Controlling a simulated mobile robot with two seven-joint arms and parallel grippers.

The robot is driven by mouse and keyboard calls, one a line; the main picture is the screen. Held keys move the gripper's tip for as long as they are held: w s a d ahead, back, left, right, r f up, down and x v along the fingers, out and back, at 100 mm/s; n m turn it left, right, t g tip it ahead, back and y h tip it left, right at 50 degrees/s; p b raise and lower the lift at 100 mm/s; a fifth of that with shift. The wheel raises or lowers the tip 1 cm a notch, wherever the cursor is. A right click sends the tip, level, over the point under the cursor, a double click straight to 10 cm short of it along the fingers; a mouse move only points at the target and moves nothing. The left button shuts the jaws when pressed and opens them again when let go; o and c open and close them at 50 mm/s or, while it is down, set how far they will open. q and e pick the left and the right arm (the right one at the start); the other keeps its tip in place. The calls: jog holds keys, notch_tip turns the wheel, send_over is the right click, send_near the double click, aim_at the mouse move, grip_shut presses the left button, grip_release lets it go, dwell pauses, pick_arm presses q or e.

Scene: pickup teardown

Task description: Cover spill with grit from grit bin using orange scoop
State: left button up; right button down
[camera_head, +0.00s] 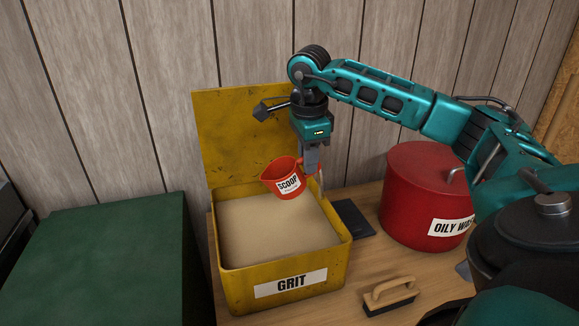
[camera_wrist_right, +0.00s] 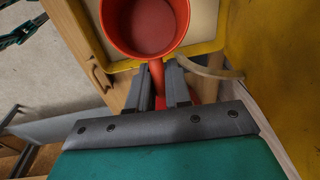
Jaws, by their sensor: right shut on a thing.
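No spill is in view. My left gripper is not in view.
A red oily-waste can (camera_head: 405,215) stands right of the bin. A wooden-handled brush (camera_head: 390,296) and a dark flat pad (camera_head: 350,217) lie on the wooden bench (camera_head: 372,262). A green box (camera_head: 95,260) is at left. A panelled wall (camera_head: 165,60) is close behind.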

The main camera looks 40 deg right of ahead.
notch_tip(320, 180, down, 16)
jog(key=b, duration=1.3)
jog(key=shift+f, duration=0.2)
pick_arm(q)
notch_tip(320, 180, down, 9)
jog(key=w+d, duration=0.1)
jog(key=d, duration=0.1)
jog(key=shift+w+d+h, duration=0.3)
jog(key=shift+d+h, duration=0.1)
pick_arm(e)
jog(key=shift+f, duration=0.15)
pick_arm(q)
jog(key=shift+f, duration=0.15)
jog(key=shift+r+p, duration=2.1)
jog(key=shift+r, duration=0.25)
pick_arm(e)
notch_tip(320, 180, up, 10)
jog(key=t+y, duration=0.1)
jog(key=y, duration=0.2)
jog(key=shift+t, duration=0.3)
